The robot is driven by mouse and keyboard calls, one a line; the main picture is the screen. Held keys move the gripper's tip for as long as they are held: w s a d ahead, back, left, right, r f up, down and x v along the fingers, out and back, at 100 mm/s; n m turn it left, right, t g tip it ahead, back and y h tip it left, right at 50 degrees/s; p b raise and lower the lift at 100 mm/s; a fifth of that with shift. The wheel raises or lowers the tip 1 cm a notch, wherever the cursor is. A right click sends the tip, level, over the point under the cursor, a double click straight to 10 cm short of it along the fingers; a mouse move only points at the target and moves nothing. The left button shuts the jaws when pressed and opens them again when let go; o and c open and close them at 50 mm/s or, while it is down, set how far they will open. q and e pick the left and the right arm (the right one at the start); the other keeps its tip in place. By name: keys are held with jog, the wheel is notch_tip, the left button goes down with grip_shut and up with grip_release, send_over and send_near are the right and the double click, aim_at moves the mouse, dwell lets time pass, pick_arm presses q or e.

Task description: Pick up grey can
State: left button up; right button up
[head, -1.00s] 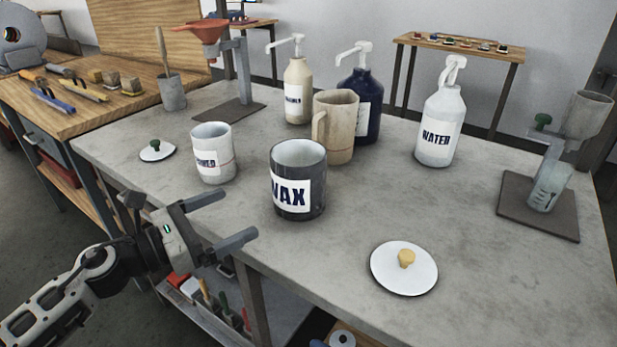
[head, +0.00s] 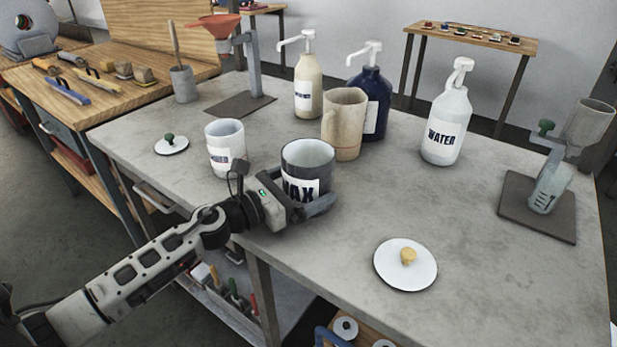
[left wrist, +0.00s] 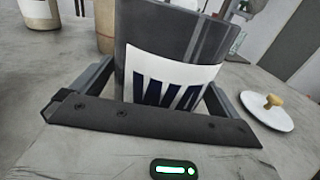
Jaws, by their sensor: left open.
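The grey can (head: 322,178) is dark grey, open-topped and upright on the table, with a white label reading WAX. It also fills the middle of the left wrist view (left wrist: 170,32). My left gripper (head: 302,200) is low at the near side of the can, with its fingers open. In the left wrist view one finger shows on each side of the can, and the can stands between them. Whether either finger touches it I cannot tell. In the head view the far finger is mostly hidden. My right gripper is not in view.
A white labelled can (head: 226,148) stands close on the left, and a beige mug (head: 345,125) stands behind. Pump bottles (head: 373,105) are further back. A white lid with a yellow knob (head: 405,272) lies at the front right. The table's right middle is clear.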

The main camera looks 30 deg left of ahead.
pick_arm(q)
jog(key=shift+w+d, duration=0.2)
jog(key=shift+w, duration=0.25)
jog(key=c, duration=1)
jog(key=shift+c, duration=0.8)
jog(key=shift+r, duration=0.2)
